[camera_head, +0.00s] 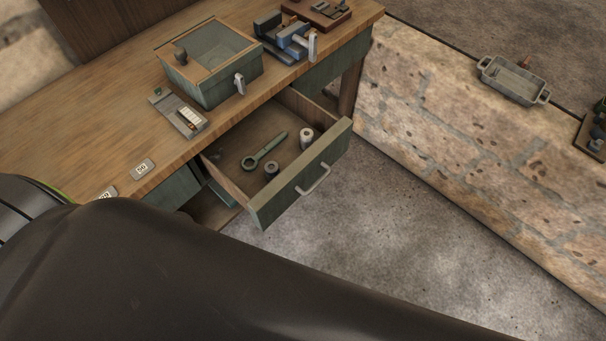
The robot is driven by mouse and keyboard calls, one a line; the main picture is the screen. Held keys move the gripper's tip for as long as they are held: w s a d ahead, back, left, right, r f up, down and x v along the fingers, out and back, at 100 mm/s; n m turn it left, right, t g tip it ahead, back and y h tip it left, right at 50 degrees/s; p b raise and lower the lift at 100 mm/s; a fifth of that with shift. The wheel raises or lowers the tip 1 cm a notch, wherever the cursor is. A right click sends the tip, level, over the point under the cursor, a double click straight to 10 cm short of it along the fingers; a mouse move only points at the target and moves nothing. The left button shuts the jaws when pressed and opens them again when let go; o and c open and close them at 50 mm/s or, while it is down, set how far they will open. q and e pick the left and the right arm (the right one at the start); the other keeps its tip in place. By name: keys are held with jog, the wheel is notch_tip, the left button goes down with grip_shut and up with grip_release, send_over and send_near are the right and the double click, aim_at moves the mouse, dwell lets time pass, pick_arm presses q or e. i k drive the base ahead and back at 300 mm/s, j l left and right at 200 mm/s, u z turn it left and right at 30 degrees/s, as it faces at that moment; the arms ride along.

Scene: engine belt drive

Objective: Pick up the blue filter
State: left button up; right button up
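I cannot make out anything that is clearly a blue filter. The open drawer (262,212) under the workbench holds a green wrench (264,150), a pale grey cylinder (306,138) standing at the right, and a small dark cylinder (271,169) near the front; the colour of the dark one is hard to tell. A blue-grey vise (291,38) sits on the bench top. Neither of my grippers is in view. A large dark link of my own arm covers the lower left and bottom of the view and hides what lies behind it.
The wooden workbench (60,135) carries a green glass-topped box (215,85), a small metal plate device (180,115) and tags (142,168). A low stone wall (450,140) stands at the right, with a grey tray (513,80) on top. The concrete floor (400,240) between is clear.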

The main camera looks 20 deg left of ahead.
aim_at(271, 168)
jog(key=u, duration=0.9)
